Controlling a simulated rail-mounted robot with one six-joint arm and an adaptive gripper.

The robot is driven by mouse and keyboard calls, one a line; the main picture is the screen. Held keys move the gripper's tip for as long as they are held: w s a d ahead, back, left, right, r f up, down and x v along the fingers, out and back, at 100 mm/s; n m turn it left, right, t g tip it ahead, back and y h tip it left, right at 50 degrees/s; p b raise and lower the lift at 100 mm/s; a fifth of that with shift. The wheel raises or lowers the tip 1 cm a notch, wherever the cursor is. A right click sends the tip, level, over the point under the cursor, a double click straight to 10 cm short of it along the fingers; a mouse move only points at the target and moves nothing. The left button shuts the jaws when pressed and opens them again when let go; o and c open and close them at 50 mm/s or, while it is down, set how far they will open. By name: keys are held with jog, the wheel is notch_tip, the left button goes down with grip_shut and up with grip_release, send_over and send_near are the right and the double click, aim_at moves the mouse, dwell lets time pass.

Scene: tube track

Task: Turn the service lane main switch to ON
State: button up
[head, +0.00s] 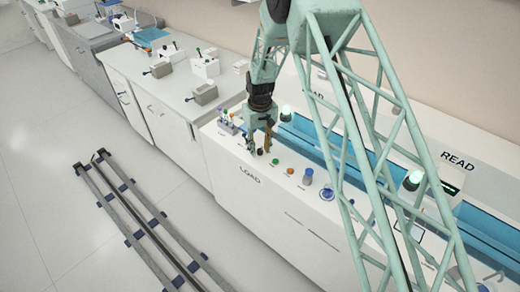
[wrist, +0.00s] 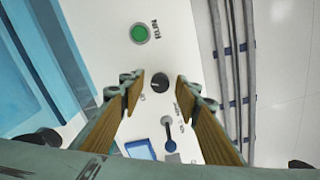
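A black round knob (wrist: 160,83) sits on the white panel, with small marks beside it too blurred to read; I take it to be the main switch. It also shows as a dark spot in the head view (head: 260,152). My gripper (wrist: 160,88) points down at the panel with its two brown-faced fingers apart, one on each side of the knob in the wrist view. Nothing is held between them. In the head view my gripper (head: 256,146) is just over the panel near the LOAD label. I cannot tell whether the fingertips touch the panel.
A green button (wrist: 141,33) lies beyond the knob, and a dark-blue lever-like part (wrist: 170,146) lies nearer. A blue-framed square (wrist: 139,149) is beside it. A blue trough (head: 300,139) runs along the bench. Floor rails (head: 150,225) lie in front of it.

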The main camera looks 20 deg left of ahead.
aim_at(260, 150)
notch_tip(260, 150, up, 12)
dwell(0.9)
dwell(0.4)
